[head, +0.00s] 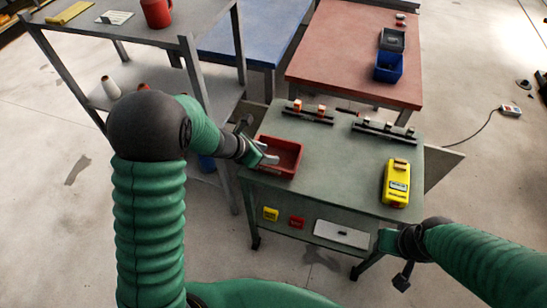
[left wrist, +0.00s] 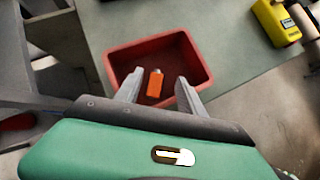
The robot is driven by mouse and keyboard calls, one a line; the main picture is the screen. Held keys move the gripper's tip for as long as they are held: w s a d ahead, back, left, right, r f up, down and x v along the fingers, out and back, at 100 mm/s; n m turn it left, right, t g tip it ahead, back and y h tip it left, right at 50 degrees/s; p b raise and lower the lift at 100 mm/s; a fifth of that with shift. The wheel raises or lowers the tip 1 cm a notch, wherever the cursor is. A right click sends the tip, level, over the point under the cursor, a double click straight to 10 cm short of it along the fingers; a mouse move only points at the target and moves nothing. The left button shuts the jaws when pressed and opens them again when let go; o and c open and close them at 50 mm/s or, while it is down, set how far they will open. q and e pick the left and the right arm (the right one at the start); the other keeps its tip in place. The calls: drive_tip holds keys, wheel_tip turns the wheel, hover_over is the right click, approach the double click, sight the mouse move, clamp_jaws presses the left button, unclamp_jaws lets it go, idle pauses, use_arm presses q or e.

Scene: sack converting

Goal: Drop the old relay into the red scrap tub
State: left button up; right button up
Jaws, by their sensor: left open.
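The red scrap tub (head: 277,173) stands at the left end of the green bench top. It also shows in the left wrist view (left wrist: 203,72). A small orange block with a pale end, seemingly the old relay (left wrist: 154,84), lies on the tub's floor, apart from the tub's walls. My left gripper (head: 269,157) is over the tub's left side. In the left wrist view its two fingers (left wrist: 156,92) are spread, with nothing held between them. My right gripper (head: 390,243) is low at the bench's front right corner; its jaws are not clear.
Two dark rails (head: 308,113) with small blocks lie along the bench's back. A yellow device (head: 397,184) stands at its right. The bench's middle is clear. A grey shelf rack (head: 193,75) stands close behind my left arm.

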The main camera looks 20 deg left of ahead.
use_arm(q)
drive_tip(key=p+v, duration=0.2)
drive_tip(key=v, duration=1.2)
